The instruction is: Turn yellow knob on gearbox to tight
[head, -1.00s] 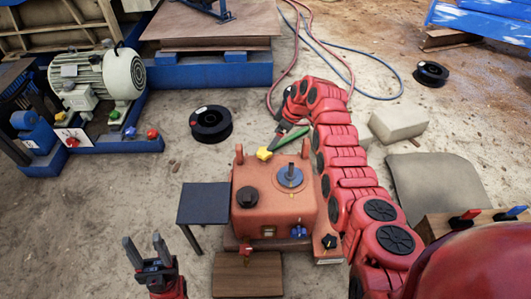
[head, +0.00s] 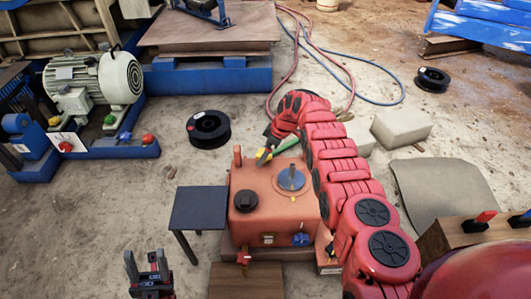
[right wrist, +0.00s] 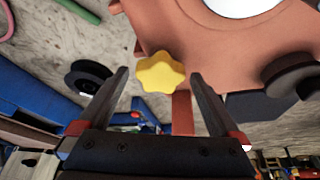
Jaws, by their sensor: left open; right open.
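The orange-red gearbox (head: 270,205) stands at the centre of the head view. Its yellow star-shaped knob sits at the back left of the top, and in the head view it is mostly hidden behind my right gripper (head: 266,153). In the right wrist view the yellow knob (right wrist: 160,73) shows between the two open fingers of my right gripper (right wrist: 160,78), with a visible gap on each side. I cannot tell how far the fingertips reach past it. My left gripper (head: 146,260) is open and empty at the bottom left, away from the gearbox.
A black knob (head: 246,199), a grey-blue round fitting (head: 291,180) and a blue knob (head: 301,239) are on the gearbox. A small dark table (head: 199,207) stands left of it. A black spool (head: 208,127) lies behind.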

